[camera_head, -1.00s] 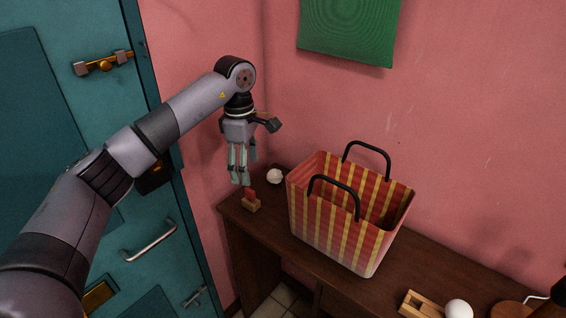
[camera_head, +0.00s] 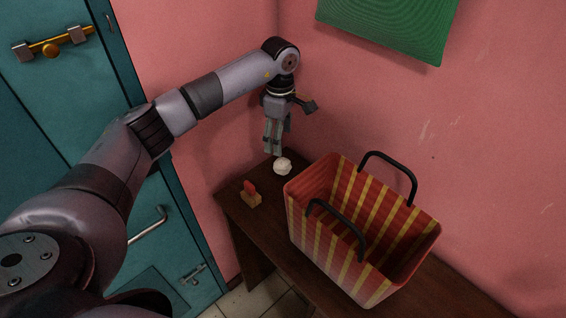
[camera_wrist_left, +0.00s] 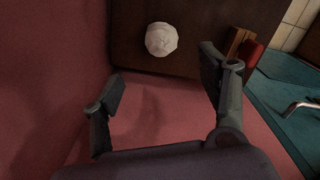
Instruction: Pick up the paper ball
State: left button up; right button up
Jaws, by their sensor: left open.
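The paper ball (camera_head: 282,166) is white and crumpled and sits on the dark wooden table near its back left corner. It also shows in the left wrist view (camera_wrist_left: 161,39), at the top, beyond the fingertips. My left gripper (camera_head: 273,152) points down just above the ball and slightly to its left in the head view. In the left wrist view its two fingers (camera_wrist_left: 160,78) are spread wide with nothing between them. My right gripper is in neither view.
A red and yellow striped bag (camera_head: 345,225) with black handles stands on the table (camera_head: 265,220), right of the ball. A small wooden block with a red top (camera_head: 250,194) lies left of the ball. Pink walls meet behind the ball; a teal door is at left.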

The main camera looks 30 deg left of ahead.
aim_at(283, 160)
pick_arm(q)
notch_tip(283, 160, down, 4)
jog(key=shift+w+f+p, duration=0.1)
jog(key=shift+f+p, duration=0.05)
jog(key=shift+p, duration=0.2)
jog(key=shift+d+f, duration=0.15)
jog(key=shift+f, duration=0.1)
jog(key=f, duration=0.1)
jog(key=f+p, duration=0.1)
jog(key=f, duration=0.1)
jog(key=f+p, duration=0.1)
jog(key=shift+s+d+f, duration=0.25)
jog(key=shift+d+f, duration=0.05)
jog(key=shift+f, duration=0.05)
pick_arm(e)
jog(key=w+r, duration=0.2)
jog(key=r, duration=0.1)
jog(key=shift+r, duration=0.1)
pick_arm(q)
jog(key=shift+c, duration=0.6)
jog(key=shift+c, duration=1.4)
jog(key=c, duration=0.5)
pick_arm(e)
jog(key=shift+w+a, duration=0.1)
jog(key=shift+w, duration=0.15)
